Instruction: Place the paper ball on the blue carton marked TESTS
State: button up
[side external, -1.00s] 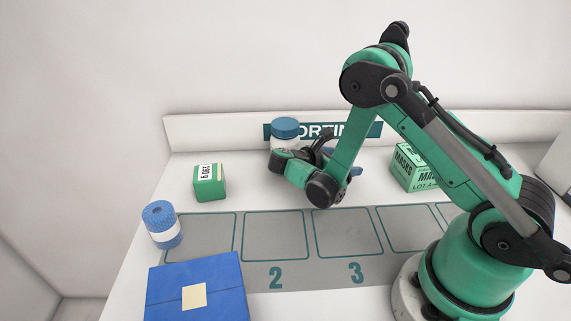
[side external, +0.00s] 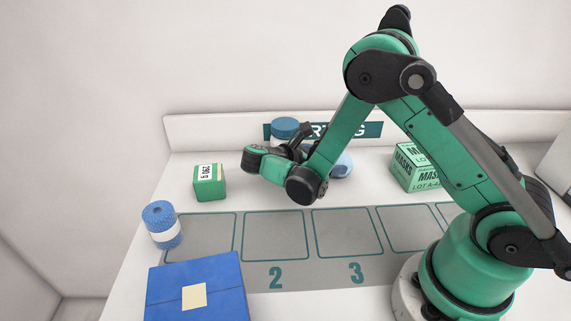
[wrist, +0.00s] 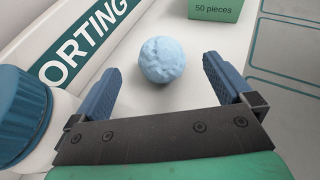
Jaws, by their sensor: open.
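The pale blue, crumpled paper ball (wrist: 162,60) lies on the white counter in the wrist view, just ahead of my gripper (wrist: 160,68). The blue fingers are apart, one towards each side of the ball, with nothing held. In the side view the ball (side external: 343,165) shows beside my forearm, partly hidden by it; the fingers are hidden there. A blue carton (side external: 220,285) stands at the front left with a blank cream note on top. No TESTS marking is readable on it.
A blue-lidded white jar (wrist: 25,115) stands close to my left finger. A green masks box (side external: 415,170) is to the right of the ball. A small green box (side external: 209,182) and a blue roll (side external: 161,225) stand at left.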

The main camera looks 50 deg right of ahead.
aim_at(350, 159)
notch_tip(350, 159, up, 6)
jog(key=s+d+f+m+y, duration=0.1)
jog(key=y, duration=0.1)
jog(key=s+d+f+m+y, duration=0.1)
jog(key=d+y, duration=0.1)
jog(key=y, duration=0.1)
jog(key=s+d+f+y, duration=0.1)
jog(key=y, duration=0.2)
jog(key=shift+d+f+m, duration=0.3)
jog(key=shift+d+m, duration=0.1)
jog(key=shift+s+d+f+m+t+y, duration=0.15)
jog(key=shift+m+t+y, duration=0.1)
jog(key=shift+y, duration=0.3)
jog(key=shift+s+r+m+t+y, duration=0.15)
jog(key=shift+m+y, duration=0.1)
jog(key=shift+y, duration=0.3)
jog(key=m+t+y, duration=0.2)
jog(key=shift+d+r+y, duration=0.2)
jog(key=shift+r+y, duration=0.05)
jog(key=shift+y, duration=0.15)
jog(key=r+m+t+y, duration=0.1)
jog(key=t, duration=0.1)
jog(key=d+r+m+t+y, duration=0.1)
jog(key=r+m, duration=0.1)
jog(key=shift+w+t, duration=0.2)
jog(key=shift+t, duration=0.2)
jog(key=shift+w+f+t+y, duration=0.15)
jog(key=shift+f+t+y, duration=0.15)
notch_tip(350, 159, down, 4)
jog(key=shift+x, duration=2.85)
